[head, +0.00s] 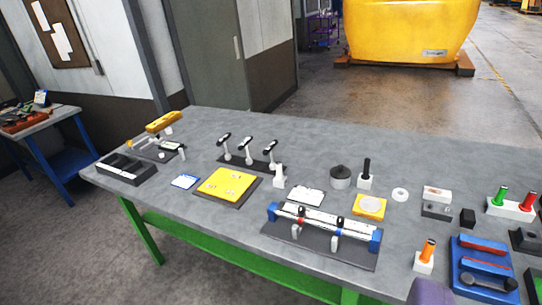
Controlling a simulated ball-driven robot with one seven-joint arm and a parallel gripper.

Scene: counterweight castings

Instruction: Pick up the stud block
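Several small blocks with upright studs or pegs stand on the grey workbench (210,128), and I cannot tell for sure which is the stud block. A white block with a black peg (365,181) stands upright right of the middle. A white block with an orange peg (425,262) stands at the front right. A white block with green and red pegs (512,207) is at the right edge. None is held in view. My gripper's fingers are not visible; only a rounded purple-grey shape shows at the bottom edge, and I cannot tell what it is.
A clamp fixture (325,227) lies front centre, and a blue tray (482,262) at front right. A yellow plate (227,183), toggle clamps (248,157) and a black bin (127,169) are left. The bench's back strip is clear. A yellow casting (410,28) stands behind.

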